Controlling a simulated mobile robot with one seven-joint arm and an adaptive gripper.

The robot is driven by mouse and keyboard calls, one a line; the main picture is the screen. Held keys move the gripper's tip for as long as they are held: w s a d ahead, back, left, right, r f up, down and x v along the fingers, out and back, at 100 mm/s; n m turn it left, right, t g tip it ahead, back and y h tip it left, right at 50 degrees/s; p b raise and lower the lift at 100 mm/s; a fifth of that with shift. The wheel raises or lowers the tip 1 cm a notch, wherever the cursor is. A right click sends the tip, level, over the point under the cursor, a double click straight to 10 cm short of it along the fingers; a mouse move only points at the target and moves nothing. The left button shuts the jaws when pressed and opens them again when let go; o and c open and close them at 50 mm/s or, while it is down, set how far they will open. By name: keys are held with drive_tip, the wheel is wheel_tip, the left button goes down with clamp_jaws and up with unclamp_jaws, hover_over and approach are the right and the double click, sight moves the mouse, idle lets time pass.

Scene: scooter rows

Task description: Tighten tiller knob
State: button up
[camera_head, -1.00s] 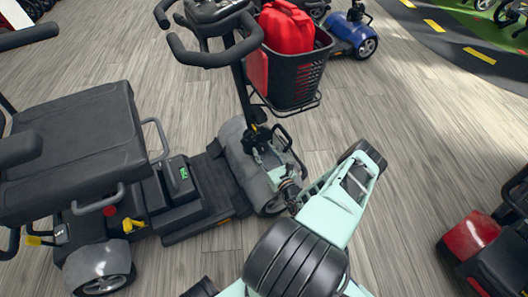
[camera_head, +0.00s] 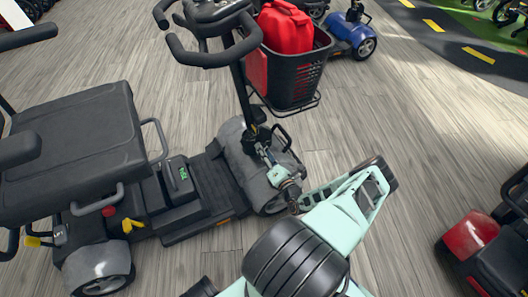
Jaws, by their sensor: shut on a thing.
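A grey mobility scooter stands at the left, with its upright tiller (camera_head: 243,95) rising from the front cowl (camera_head: 240,165) to black looped handlebars (camera_head: 205,42). My gripper (camera_head: 263,148) is at the base of the tiller, just above the cowl, reached by my pale green arm from the lower right. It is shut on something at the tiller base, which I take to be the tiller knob. The knob itself is hidden or too small to make out behind the fingers.
A black basket (camera_head: 298,75) holding a red jerrycan (camera_head: 287,28) hangs on the tiller above my arm. The scooter seat (camera_head: 75,130) is at the left. A red scooter (camera_head: 475,240) stands at the lower right and a blue one (camera_head: 352,35) behind.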

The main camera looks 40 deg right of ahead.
drive_tip(key=m, duration=0.5)
drive_tip(key=shift+f+m, duration=0.1)
drive_tip(key=shift+m, duration=2.4)
drive_tip(key=o, duration=1.2)
drive_tip(key=shift+c, duration=0.2)
